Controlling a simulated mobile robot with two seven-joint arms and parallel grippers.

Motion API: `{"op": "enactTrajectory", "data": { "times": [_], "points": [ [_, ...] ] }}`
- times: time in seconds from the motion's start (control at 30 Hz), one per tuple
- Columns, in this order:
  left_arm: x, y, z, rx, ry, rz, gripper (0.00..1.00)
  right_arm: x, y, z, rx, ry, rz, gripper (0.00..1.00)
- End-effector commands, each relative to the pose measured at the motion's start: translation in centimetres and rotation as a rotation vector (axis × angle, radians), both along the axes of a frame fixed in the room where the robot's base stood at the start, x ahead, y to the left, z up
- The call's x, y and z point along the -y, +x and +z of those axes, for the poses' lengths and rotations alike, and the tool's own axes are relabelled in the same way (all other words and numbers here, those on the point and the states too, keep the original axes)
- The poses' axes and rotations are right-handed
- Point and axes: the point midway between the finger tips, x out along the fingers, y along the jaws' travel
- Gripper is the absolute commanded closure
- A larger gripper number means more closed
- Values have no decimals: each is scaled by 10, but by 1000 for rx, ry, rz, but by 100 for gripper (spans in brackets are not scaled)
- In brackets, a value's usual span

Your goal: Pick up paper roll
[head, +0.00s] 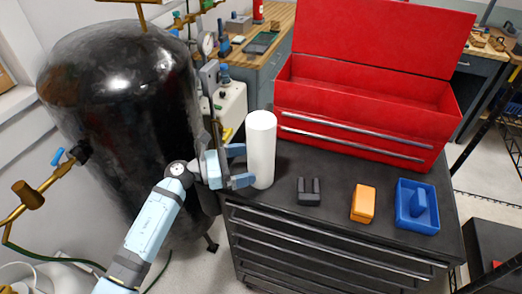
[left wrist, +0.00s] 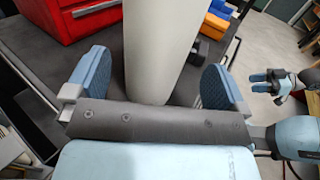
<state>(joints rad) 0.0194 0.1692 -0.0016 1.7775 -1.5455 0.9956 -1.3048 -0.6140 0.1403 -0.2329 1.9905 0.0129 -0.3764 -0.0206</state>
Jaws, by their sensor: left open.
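The paper roll (head: 261,150) is a tall white cylinder standing upright on the left end of the dark cabinet top. My left gripper (head: 239,166) is at its left side, low down, with its blue fingers open toward it. In the left wrist view the roll (left wrist: 160,50) rises between the two spread fingers of the gripper (left wrist: 160,88), with a gap on each side. My right gripper (left wrist: 278,82) shows at the right of the left wrist view, apart from the roll; its jaw state is unclear.
An open red toolbox (head: 370,100) stands behind the roll on the cabinet top (head: 285,170). A dark grey item (head: 309,191), an orange block (head: 363,203) and a blue tray (head: 417,206) lie to the right. A black tank (head: 120,110) stands at the left.

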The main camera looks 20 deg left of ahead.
Motion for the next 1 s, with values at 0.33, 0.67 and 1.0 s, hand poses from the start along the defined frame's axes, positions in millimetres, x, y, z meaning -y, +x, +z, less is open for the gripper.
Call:
{"op": "enactTrajectory", "data": {
  "times": [0.33, 0.67, 1.0],
  "points": [
    [37, 27, -5, 0, -4, 0, 0, -1, 0, 17, 1, 1, 1, 57],
    [41, 30, -7, -1, -1, 0, 2, -2, 0, 18, 4, 3, 2, 57],
    [41, 30, -7, 0, -1, 0, 58, -2, 0, 17, 0, 3, 2, 57]
  ]
}}
